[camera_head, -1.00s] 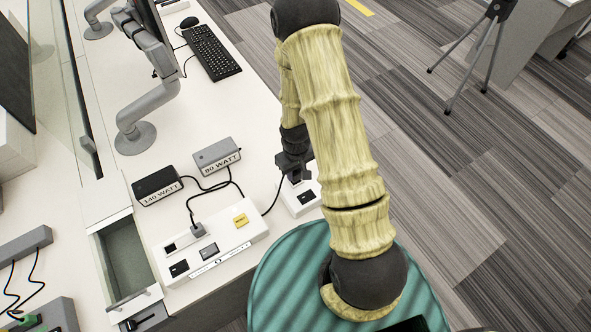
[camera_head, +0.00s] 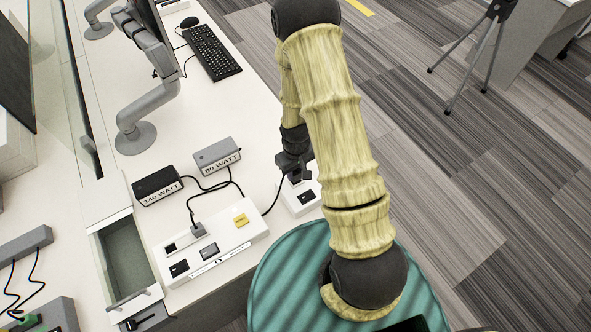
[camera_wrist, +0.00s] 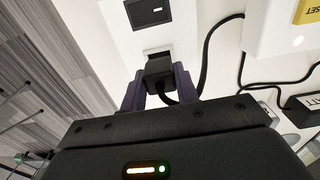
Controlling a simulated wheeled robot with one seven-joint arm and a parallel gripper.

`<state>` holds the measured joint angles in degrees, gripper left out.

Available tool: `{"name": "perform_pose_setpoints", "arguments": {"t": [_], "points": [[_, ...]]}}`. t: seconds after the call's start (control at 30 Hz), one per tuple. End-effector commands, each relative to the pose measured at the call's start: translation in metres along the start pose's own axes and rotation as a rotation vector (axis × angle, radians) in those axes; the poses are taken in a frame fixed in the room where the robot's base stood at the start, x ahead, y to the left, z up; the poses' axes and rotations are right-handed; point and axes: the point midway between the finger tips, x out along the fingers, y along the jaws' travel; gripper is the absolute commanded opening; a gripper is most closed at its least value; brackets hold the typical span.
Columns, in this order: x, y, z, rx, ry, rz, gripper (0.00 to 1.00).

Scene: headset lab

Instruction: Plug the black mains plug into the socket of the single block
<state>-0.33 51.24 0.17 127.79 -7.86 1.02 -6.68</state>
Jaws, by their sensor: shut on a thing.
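My gripper (camera_wrist: 160,88) is shut on the black mains plug (camera_wrist: 158,70), which sits between its two dark fingers in the wrist view. The plug's front is at the edge of the socket (camera_wrist: 157,51) of the white single block (camera_wrist: 121,38). I cannot tell whether its pins are in the socket. A black cable (camera_wrist: 205,55) runs from the plug. In the head view my gripper (camera_head: 295,172) is over the far end of the single block (camera_head: 302,207), and hides most of the plug there.
A larger white block (camera_head: 228,240) with a grey plug (camera_head: 198,230) and a yellow button (camera_head: 241,220) lies left of the single block. Behind are a black adapter (camera_head: 158,184) and a grey adapter (camera_head: 216,153). The table edge is close on the right.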

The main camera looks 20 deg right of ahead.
Motion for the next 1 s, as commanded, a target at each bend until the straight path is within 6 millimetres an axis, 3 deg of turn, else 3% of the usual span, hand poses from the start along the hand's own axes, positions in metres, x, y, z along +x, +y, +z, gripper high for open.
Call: {"name": "perform_pose_setpoints", "arguments": {"t": [1.0], "points": [[0.010, -0.001, 0.000, -0.001, 0.000, 0.000, 0.08]]}}
